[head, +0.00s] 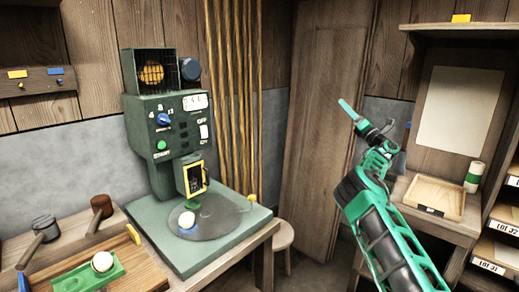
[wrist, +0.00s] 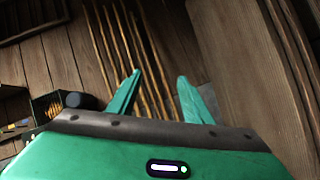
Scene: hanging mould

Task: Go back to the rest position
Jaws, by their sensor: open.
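My green arm rises at the right of the head view, and my gripper (head: 352,112) is raised in front of the brown door, well clear of the machine and the tables. In the wrist view its two green fingers (wrist: 158,95) stand apart with nothing between them. Behind them are hanging wooden rods and plank wall.
A green machine (head: 160,130) with a round plate (head: 215,222) stands on the left table, a white ball (head: 187,220) on it. Another white ball (head: 103,261) sits in a green holder in front. A wooden tray (head: 430,197) is on the right desk. A stool (head: 282,236) stands between.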

